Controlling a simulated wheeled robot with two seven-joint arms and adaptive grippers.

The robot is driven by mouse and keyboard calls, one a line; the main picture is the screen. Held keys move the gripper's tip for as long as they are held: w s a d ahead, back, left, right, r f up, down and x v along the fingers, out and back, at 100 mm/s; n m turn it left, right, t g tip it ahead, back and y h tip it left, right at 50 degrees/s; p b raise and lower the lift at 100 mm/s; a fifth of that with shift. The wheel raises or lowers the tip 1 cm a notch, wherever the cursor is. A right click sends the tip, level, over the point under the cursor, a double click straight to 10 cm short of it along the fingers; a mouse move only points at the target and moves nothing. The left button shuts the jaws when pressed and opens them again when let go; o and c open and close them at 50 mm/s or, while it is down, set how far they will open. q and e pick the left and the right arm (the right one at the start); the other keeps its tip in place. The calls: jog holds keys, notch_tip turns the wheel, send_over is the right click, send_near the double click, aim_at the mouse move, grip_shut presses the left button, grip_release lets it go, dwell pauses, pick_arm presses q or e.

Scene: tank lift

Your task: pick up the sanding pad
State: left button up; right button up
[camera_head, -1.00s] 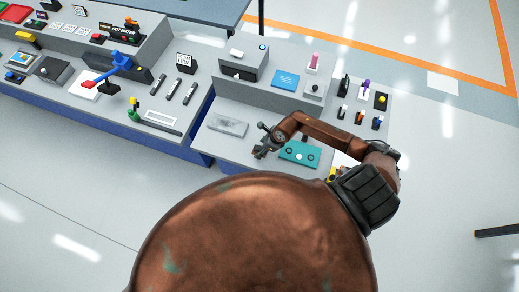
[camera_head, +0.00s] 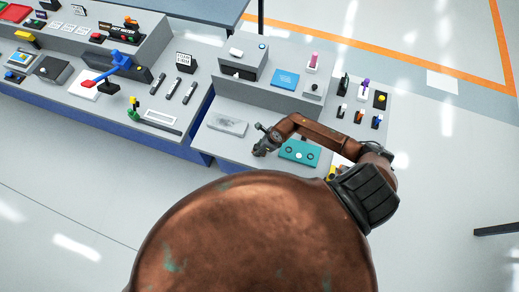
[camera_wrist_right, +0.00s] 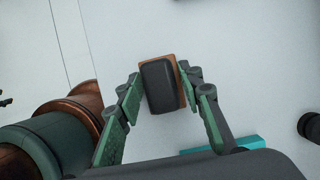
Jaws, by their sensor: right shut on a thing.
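The sanding pad (camera_wrist_right: 161,86) shows in the right wrist view as a dark rounded block with a tan-brown edge. It sits between the fingers of my right gripper (camera_wrist_right: 158,80), which is shut on it from both sides. In the head view my right gripper (camera_head: 262,148) is low over the grey bench, between a pale grey plate (camera_head: 227,123) and a teal panel (camera_head: 300,152). The pad is too small and dark to tell apart from the fingers there. I cannot tell whether it touches the bench. My left gripper is not in view.
A raised grey shelf behind holds a blue square (camera_head: 285,79) and a pink-topped item (camera_head: 313,61). Several small switches stand at the bench's right. A longer bench (camera_head: 190,55) with tools lies to the left. Bare bench surface shows around the pale plate.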

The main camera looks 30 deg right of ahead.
aim_at(257, 146)
jog(key=shift+c, duration=0.9)
jog(key=shift+r, duration=0.15)
jog(key=shift+r, duration=0.25)
notch_tip(257, 146, up, 2)
jog(key=shift+r+b, duration=0.15)
jog(key=shift+b, duration=0.45)
jog(key=s+a+r+b, duration=0.2)
jog(key=s+a+r, duration=0.6)
jog(key=s+r, duration=0.2)
jog(key=shift+s, duration=0.8)
